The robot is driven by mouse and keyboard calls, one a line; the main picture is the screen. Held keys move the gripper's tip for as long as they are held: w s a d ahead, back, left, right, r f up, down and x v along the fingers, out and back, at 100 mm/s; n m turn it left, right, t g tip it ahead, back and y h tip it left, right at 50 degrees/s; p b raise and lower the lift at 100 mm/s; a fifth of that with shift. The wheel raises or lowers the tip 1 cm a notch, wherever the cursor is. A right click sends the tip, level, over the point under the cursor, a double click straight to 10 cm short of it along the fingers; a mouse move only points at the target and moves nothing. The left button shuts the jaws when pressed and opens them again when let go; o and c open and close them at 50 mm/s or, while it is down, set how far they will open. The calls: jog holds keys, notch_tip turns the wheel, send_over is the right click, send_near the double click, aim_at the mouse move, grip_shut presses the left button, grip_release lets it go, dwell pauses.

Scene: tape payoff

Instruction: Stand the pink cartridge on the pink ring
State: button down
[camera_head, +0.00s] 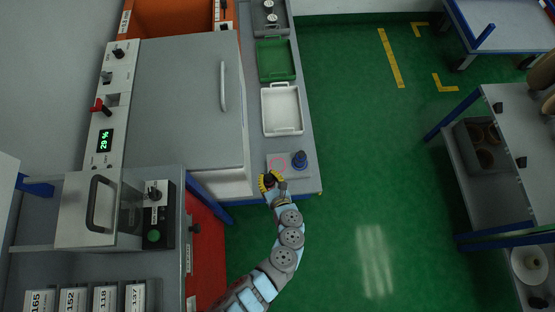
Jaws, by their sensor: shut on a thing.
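The pink ring (278,164) is a thin outline on a pale plate (277,173) near the front end of the grey bench. My gripper (269,180), with yellow fingers, is just in front of the ring and slightly left of it, at the near edge of the plate. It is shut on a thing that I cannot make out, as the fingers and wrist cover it. I see no pink cartridge plainly anywhere in view. I cannot tell the gripper's height above the plate.
A dark blue knob-like part (299,160) stands right of the ring. Behind are a white tray (283,110) and a green tray (276,61). A large grey machine (180,95) borders the bench on the left. Green floor is clear to the right.

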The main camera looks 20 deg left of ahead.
jog(key=shift+s+a+f, duration=0.15)
jog(key=shift+a+f, duration=0.05)
jog(key=shift+f, duration=0.1)
jog(key=shift+a+f, duration=0.1)
jog(key=shift+f, duration=0.1)
jog(key=w+a+f+b, duration=0.1)
jog(key=w+f+b, duration=1)
jog(key=w+f, duration=0.1)
jog(key=shift+w+a+f+b, duration=0.2)
jog(key=shift+w+b, duration=0.1)
jog(key=shift+w, duration=0.6)
jog(key=shift+f, duration=0.2)
jog(key=c, duration=0.8)
grip_release()
